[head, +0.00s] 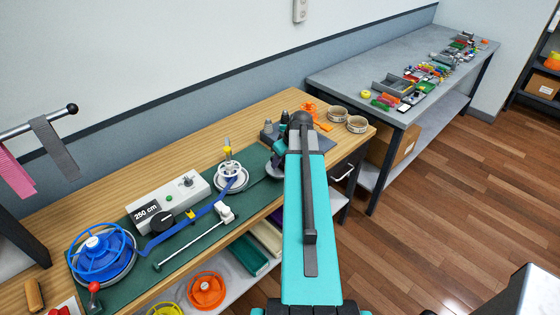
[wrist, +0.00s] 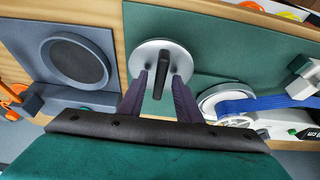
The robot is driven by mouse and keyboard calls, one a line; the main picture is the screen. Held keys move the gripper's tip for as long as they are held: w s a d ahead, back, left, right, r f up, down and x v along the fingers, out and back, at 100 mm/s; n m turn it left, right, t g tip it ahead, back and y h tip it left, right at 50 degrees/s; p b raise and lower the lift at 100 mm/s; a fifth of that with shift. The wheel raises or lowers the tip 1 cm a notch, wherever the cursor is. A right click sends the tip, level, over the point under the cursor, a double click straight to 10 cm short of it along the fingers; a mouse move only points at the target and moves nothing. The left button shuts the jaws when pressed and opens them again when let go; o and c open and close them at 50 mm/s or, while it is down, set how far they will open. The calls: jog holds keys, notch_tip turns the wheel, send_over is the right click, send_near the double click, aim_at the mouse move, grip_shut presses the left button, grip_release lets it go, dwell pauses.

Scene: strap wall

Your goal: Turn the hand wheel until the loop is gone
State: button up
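A round silver wheel with an upright black grip (wrist: 160,75), which I take as the hand wheel, sits on the green mat in the wrist view. In the head view only its grey edge (head: 274,172) shows beside my arm. My gripper (wrist: 159,76) is open, its two dark fingers on either side of the grip with visible gaps. Contact cannot be told. The blue strap (head: 188,231) runs from the blue reel (head: 100,252) toward a white spool (head: 231,178); it also shows in the wrist view (wrist: 258,103). I cannot make out a clear loop.
A white box reading "250 cm" (head: 166,201) and a white-ended rod (head: 190,238) lie near the strap. A grey block with a round recess (wrist: 75,62) stands left of the wheel in the wrist view. Tape rolls (head: 357,124) sit at the bench's right end.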

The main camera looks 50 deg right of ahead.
grip_shut()
jog(key=shift+a, duration=0.2)
jog(key=shift+d, duration=0.15)
jog(key=shift+f+m+b, duration=0.1)
jog(key=shift+m+b, duration=0.45)
jog(key=shift+m, duration=0.15)
jog(key=shift+m+h+b, duration=0.5)
jog(key=shift+m+h, duration=0.1)
jog(key=shift+m, duration=0.3)
jog(key=shift+m+g+h+b, duration=0.5)
jog(key=shift+m+h+b, duration=0.25)
jog(key=shift+m, duration=1.25)
jog(key=shift+a+m, duration=0.2)
jog(key=shift+m, duration=0.2)
